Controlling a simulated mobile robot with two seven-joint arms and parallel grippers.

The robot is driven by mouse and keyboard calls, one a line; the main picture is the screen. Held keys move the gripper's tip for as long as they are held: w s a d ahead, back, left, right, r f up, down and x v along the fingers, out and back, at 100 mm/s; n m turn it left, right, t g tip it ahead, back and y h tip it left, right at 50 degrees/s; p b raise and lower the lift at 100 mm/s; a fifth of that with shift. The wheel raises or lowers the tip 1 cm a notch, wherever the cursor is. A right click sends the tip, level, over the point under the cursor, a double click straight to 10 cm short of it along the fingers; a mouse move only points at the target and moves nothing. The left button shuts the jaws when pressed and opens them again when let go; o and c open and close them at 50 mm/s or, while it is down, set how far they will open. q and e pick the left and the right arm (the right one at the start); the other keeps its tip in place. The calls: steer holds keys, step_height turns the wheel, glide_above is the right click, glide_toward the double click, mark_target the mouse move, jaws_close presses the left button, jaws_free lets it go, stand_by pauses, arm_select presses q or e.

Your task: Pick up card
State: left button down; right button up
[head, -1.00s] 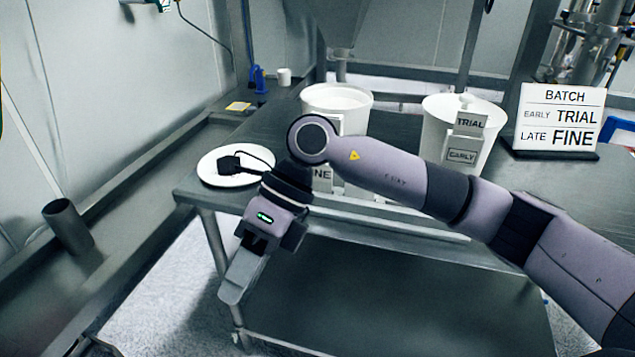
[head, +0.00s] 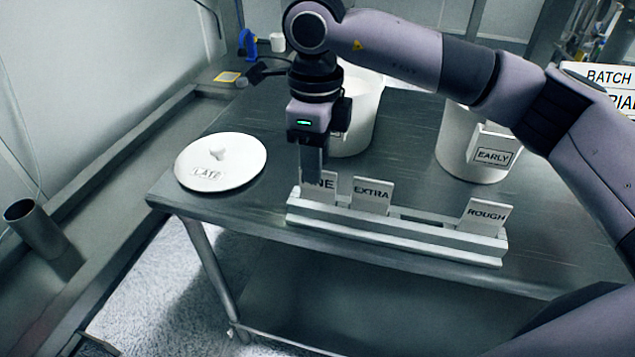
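A white card rack (head: 395,236) stands along the front edge of the steel table. It holds three white cards: the FINE card (head: 324,190) at the left, the EXTRA card (head: 371,195) beside it, and the ROUGH card (head: 484,216) at the right. My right gripper (head: 312,175) points down at the FINE card, its finger covering the card's left part and first letter. The fingers are seen edge-on, so I cannot tell whether they are open or shut, or touch the card. The card stands upright in the rack. My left gripper is not in view.
A white lid (head: 230,150) with a knob and a LATE label lies left of the rack. Behind the rack stand a white tub (head: 362,115) and another tub (head: 455,140) with an EARLY card (head: 493,157). A BATCH sign (head: 605,78) is at the right edge.

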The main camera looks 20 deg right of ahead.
mark_target(318, 191)
step_height(318, 191, down, 5)
steer(key=shift+s+d+f+p, duration=0.15)
steer(key=shift+f+p, duration=0.05)
steer(key=shift+p, duration=0.25)
jaws_close()
steer(key=shift+r, duration=0.15)
